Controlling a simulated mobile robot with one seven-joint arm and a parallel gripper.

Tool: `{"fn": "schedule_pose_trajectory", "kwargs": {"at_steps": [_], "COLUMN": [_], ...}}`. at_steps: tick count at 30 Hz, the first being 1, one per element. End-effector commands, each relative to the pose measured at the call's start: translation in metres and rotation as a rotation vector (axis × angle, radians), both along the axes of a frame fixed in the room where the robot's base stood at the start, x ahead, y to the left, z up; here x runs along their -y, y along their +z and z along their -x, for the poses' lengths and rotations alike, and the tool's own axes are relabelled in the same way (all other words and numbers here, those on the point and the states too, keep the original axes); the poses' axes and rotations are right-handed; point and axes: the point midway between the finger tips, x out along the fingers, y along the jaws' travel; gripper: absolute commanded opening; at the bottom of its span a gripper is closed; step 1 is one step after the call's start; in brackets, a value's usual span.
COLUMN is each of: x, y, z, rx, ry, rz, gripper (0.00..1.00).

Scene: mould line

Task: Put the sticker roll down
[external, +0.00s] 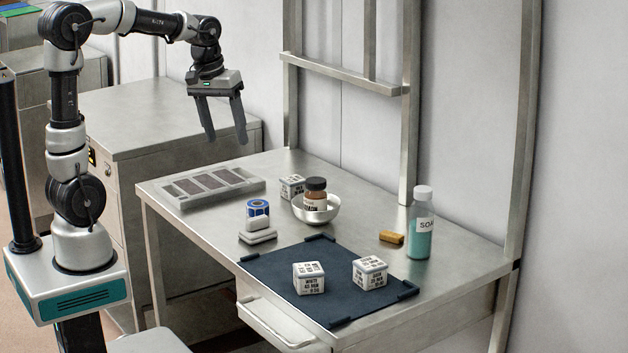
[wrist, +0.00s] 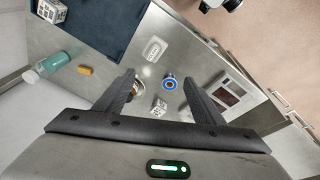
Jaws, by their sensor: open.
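The sticker roll (external: 257,214), blue and white, stands on the steel table near its front edge, between the grey tray and the dark mat. In the wrist view the roll (wrist: 169,82) shows from above as a blue ring with a pale centre, apart from the things around it. My gripper (external: 227,138) is open and empty, raised well above the table, behind and to the left of the roll in the external view. In the wrist view my gripper (wrist: 160,78) has its two fingers spread, with the roll seen between them, farther below.
A white oblong block (external: 258,237) lies in front of the roll. A bowl (external: 330,213) holding a brown jar (external: 316,193) and a cube (external: 291,187) stand behind it. The dark mat (external: 340,310) bears two cubes. A tray (external: 176,203) lies left; a teal bottle (external: 420,230) stands right.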

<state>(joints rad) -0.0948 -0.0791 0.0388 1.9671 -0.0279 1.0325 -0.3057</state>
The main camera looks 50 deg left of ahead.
Motion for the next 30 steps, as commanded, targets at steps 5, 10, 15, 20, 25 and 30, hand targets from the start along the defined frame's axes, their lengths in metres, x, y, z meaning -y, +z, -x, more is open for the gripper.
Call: {"fn": "schedule_pose_trajectory", "kwargs": {"at_steps": [5,10,15,20,25,30], "x": [0.029,0.044,0.048,0.048,0.048,0.048], "y": [0.022,0.008,-0.002,-0.004,-0.003,-0.003], "z": [0.084,0.133,0.152,0.154,0.153,0.153], "rx": [0.156,0.232,0.263,0.264,0.264,0.264], "ry": [-0.212,-0.359,-0.421,-0.428,-0.426,-0.425], "rz": [-0.067,-0.124,-0.153,-0.157,-0.157,-0.157], "gripper": [0.63,0.63,0.63,0.63,0.63,0.63]}}
